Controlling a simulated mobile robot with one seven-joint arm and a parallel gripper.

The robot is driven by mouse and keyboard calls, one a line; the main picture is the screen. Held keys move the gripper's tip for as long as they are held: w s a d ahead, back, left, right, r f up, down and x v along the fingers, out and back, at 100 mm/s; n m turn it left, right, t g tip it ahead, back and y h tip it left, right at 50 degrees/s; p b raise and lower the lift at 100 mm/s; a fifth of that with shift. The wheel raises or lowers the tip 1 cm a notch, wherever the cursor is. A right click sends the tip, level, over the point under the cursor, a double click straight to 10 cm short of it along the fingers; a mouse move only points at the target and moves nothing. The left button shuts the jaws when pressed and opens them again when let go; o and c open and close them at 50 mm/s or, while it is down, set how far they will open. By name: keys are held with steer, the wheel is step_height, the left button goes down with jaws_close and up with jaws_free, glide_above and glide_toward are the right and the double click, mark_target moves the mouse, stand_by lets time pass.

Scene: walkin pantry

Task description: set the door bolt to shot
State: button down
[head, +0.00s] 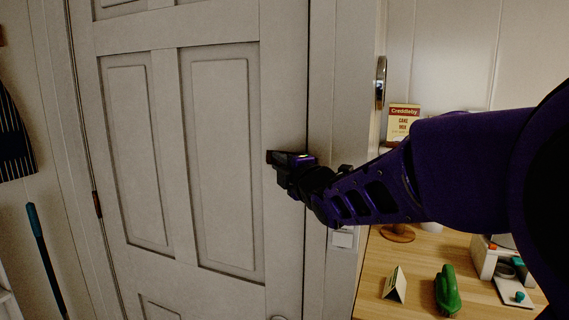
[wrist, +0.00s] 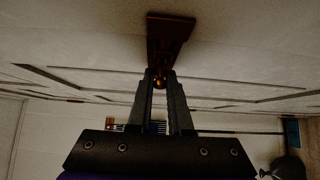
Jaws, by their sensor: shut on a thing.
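The white panelled door (head: 222,160) fills the left and middle of the head view and looks closed. The door bolt shows in the wrist view as a brown metal plate (wrist: 170,38) with a small brassy knob (wrist: 159,83). My gripper (head: 278,158) is at the door's right edge. In the wrist view my gripper (wrist: 160,88) has its two fingers close together on the knob, just below the plate. In the head view my gripper hides most of the bolt. I cannot tell how far the bolt is slid.
Right of the door frame, a wooden counter (head: 420,262) holds a green brush (head: 448,290), a folded card (head: 395,284) and a cake mix box (head: 402,122). A blue-handled pole (head: 45,255) and a striped cloth (head: 14,140) are at the left wall.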

steer(key=shift+s+d+b, duration=0.25)
steer(key=shift+d+b, duration=0.3)
steer(key=shift+d, duration=0.2)
steer(key=c, duration=0.8)
jaws_free()
steer(key=shift+d, duration=0.1)
steer(key=shift+c, duration=0.2)
steer(key=shift+s, duration=0.1)
